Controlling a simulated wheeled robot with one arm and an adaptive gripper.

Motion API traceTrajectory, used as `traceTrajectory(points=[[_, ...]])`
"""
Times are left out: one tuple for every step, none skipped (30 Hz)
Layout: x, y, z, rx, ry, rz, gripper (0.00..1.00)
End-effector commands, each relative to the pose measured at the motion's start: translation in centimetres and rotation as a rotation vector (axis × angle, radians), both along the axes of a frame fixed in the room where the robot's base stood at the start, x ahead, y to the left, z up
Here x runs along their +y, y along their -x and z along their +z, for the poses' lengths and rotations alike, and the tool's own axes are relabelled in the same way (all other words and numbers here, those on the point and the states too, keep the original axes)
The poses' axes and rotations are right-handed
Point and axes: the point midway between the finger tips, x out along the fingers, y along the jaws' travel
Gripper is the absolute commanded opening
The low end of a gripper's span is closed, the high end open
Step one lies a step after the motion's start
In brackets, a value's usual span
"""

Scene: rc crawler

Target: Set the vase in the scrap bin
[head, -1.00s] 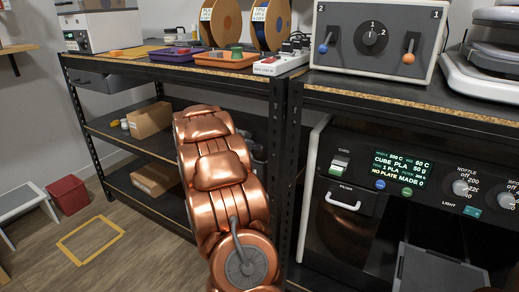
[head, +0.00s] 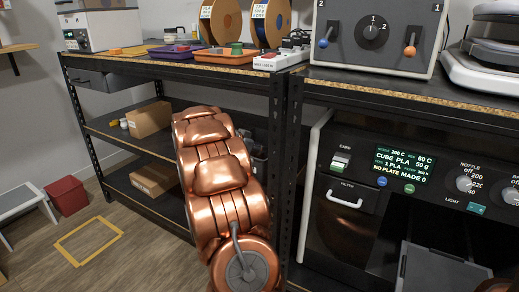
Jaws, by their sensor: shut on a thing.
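No vase shows in the head view. A small red bin (head: 68,198) stands on the floor at the far left, beside a step stool; it may be the scrap bin, but I see no label on it. My copper arm fills the middle of the view and runs down past the bottom edge. My gripper is out of view, so what it holds is hidden.
A black shelving rack (head: 125,140) with cardboard boxes stands behind my arm. Its top holds orange (head: 220,58) and purple trays and filament spools. At right, a printer (head: 385,185) sits under a bench carrying a grey control box (head: 375,40). Yellow tape (head: 90,241) marks clear floor.

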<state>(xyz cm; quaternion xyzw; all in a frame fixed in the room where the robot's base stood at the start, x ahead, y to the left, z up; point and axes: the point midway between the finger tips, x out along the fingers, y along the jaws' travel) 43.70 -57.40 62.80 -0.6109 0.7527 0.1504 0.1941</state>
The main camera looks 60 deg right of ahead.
Motion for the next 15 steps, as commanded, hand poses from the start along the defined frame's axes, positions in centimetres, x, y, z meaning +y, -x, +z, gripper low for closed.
traceTrajectory(points=[[0.13,0.17,-1.07,0.003,-0.015,-0.005,0.14],[0.13,0.18,-1.11,0.003,-0.016,-0.005,0.33],[0.13,0.18,-1.17,0.003,-0.016,-0.005,0.37],[0.14,0.19,-1.21,0.003,-0.017,-0.005,0.41],[0.14,0.19,-1.25,0.003,-0.017,-0.006,0.44],[0.15,0.21,-1.30,0.004,-0.018,-0.006,0.48],[0.15,0.21,-1.33,0.004,-0.018,-0.006,0.51],[0.15,0.22,-1.37,0.004,-0.019,-0.007,0.54],[0.15,0.24,-1.42,0.004,-0.019,-0.007,0.55],[0.16,0.24,-1.44,0.004,-0.019,-0.007,0.55],[0.16,0.25,-1.48,0.005,-0.020,-0.008,0.55],[0.16,0.26,-1.51,0.005,-0.020,-0.008,0.55],[0.16,0.26,-1.54,0.005,-0.020,-0.008,0.55],[0.16,0.27,-1.56,0.005,-0.021,-0.007,0.55],[0.16,0.27,-1.59,0.005,-0.022,-0.007,0.55]])
